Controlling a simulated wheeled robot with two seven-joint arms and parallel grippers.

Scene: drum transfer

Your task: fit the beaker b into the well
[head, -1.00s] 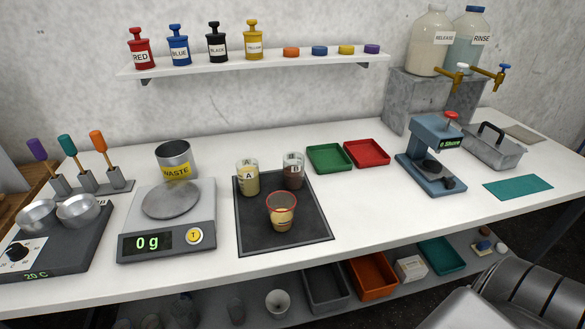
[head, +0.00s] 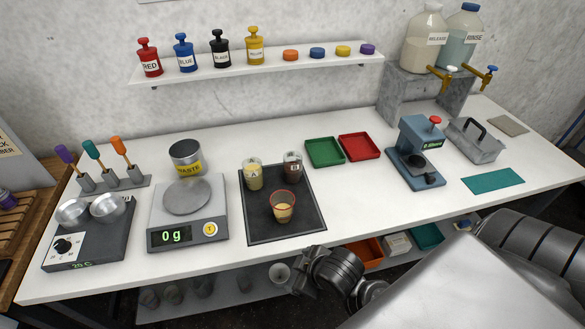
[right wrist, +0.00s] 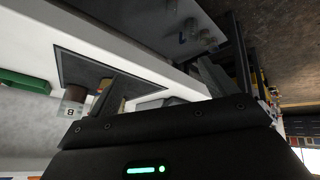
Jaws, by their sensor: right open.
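Beaker B (head: 293,166), a small clear cup of dark brown contents with a B label, stands upright on the black mat (head: 255,222) at its back right. It also shows at the left in the right wrist view (right wrist: 75,107). Beaker A (head: 253,173), with pale yellow contents, stands left of it. A red-rimmed cup (head: 283,207) stands in front. My right gripper (head: 303,270) is open and empty, in front of the table edge and apart from the beakers. Two silver bowls (head: 108,207) sit on the heater block (head: 92,240); I cannot tell which thing is the well. My left gripper is out of view.
A scale (head: 190,232) reading 0 g and a waste can (head: 186,157) stand left of the mat. Green (head: 324,152) and red (head: 359,147) trays lie behind right. A blue press (head: 417,155) stands farther right. White table is clear between mat and press.

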